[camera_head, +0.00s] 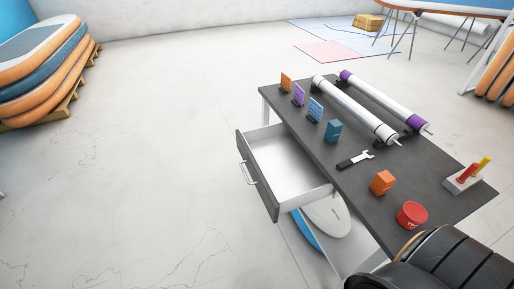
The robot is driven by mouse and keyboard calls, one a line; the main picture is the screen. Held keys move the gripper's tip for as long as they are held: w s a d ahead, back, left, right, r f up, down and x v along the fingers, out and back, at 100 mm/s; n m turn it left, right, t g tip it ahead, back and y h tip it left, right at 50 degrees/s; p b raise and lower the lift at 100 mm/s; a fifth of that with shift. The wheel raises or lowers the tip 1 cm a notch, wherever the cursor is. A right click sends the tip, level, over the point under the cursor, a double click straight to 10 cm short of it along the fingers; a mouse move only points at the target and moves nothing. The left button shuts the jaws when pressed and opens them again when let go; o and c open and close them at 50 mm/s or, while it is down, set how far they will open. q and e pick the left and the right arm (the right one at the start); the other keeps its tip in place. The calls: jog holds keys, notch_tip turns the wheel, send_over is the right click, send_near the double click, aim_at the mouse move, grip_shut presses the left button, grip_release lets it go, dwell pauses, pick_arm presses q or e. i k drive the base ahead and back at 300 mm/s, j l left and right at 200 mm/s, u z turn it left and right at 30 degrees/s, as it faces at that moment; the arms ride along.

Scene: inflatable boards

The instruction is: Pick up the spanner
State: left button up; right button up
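The spanner (361,157) lies flat on the dark grey tabletop (340,180), with a black handle and a silver open-jaw head pointing to the right. It lies between the blue box (333,131) and the orange cube (382,182), in front of two long white rolls. Nothing covers it. Neither of my grippers is in view, so I cannot see what they hold.
An open, empty drawer (262,188) juts from the table's left side. White rolls (355,108) (385,100) lie along the back. A red tin (412,215) and a holder with red and yellow sticks (463,181) stand to the right.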

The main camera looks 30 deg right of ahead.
aim_at(348, 163)
jog(key=z, duration=0.8)
jog(key=i+j+z, duration=0.2)
jog(key=z, duration=0.15)
